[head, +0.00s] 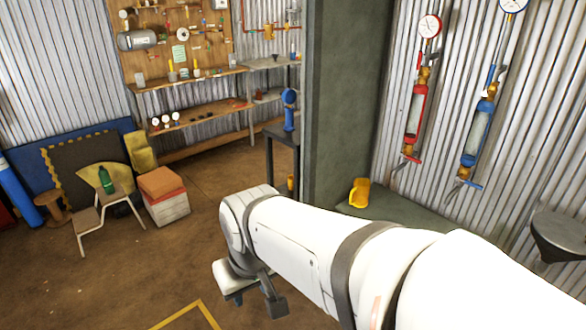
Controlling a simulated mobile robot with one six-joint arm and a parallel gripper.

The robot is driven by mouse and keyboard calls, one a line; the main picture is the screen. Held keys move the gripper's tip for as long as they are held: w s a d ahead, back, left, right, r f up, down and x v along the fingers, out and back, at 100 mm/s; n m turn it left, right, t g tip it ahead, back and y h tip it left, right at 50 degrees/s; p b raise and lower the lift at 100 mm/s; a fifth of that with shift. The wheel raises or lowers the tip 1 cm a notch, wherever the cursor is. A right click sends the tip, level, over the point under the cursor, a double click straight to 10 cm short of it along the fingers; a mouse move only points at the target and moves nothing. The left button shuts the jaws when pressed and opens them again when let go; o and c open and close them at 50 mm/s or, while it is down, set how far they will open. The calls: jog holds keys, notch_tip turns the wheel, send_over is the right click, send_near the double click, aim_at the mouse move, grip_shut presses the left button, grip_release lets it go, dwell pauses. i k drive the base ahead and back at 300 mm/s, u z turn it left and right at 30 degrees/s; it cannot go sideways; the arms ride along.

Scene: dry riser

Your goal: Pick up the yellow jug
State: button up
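The yellow jug (359,192) stands on a dark grey-green surface (405,216) right of the centre, just beyond my arm. It appears upright and nothing is touching it. My gripper (257,300) hangs at the end of my white arm in the lower middle, left of the jug and well apart from it. I see no object held in it. The angle does not show clearly how far its fingers are apart.
Red (415,115) and blue (478,130) cylinders with gauges hang on the corrugated wall behind. Brown floor lies open at lower left.

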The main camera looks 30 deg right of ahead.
aim_at(359, 196)
jog(key=z, duration=1.6)
jog(key=i, duration=1.75)
jog(key=u, duration=0.55)
jog(key=k, duration=0.85)
jog(key=u, duration=0.15)
jog(key=i, duration=0.9)
jog(key=z, duration=0.05)
